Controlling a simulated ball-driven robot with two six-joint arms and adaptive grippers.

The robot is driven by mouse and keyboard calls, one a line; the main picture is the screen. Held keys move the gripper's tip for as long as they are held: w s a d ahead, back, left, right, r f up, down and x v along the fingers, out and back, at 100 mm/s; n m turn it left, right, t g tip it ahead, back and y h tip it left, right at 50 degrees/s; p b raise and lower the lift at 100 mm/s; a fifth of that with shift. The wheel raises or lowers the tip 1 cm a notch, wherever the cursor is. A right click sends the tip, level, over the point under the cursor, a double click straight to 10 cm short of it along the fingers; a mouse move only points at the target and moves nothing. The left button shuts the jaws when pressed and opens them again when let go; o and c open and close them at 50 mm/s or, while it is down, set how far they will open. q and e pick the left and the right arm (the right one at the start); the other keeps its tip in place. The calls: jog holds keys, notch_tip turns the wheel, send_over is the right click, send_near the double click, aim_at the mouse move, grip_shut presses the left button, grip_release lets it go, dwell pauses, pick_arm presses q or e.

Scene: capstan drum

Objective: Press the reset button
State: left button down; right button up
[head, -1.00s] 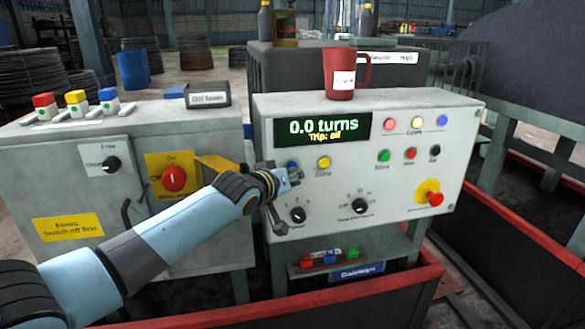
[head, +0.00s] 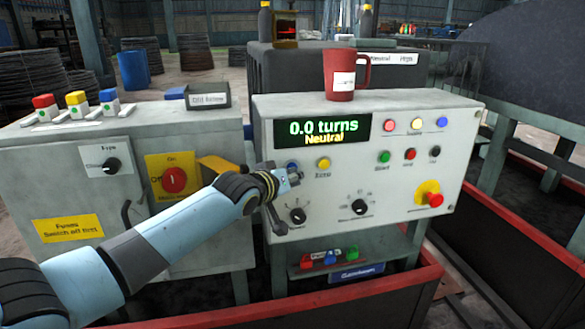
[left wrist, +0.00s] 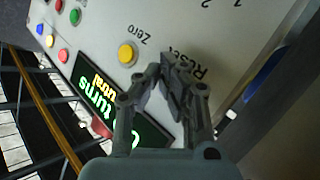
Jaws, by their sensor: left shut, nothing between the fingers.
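The pale control box (head: 450,165) has a display (head: 322,129) reading "0.0 turns" and "Neutral". The blue reset button (head: 291,165) shows only partly in the head view, behind my left fingertips. My left gripper (head: 296,177) is shut and empty, its tips at or very close to the button; contact cannot be told. In the left wrist view the gripper (left wrist: 172,68) has its tips together beside the "Reset" label (left wrist: 185,62), and they hide the button. The yellow Zero button (left wrist: 128,54) is clear of the fingers. My right gripper is not in view.
A red mug (head: 341,78) stands on top of the control box. Two dials (head: 298,215) sit below the gripper, and a red emergency button (head: 435,199) is at the right. A grey cabinet with a red switch (head: 174,180) stands at the left.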

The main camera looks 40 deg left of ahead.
pick_arm(q)
jog(key=shift+s+d+p, duration=0.45)
jog(key=shift+d+p, duration=0.05)
jog(key=s+d+p, duration=0.2)
jog(key=s+d, duration=0.1)
jog(key=d, duration=0.1)
jog(key=shift+s, duration=0.15)
jog(key=shift+a, duration=0.1)
dwell(0.9)
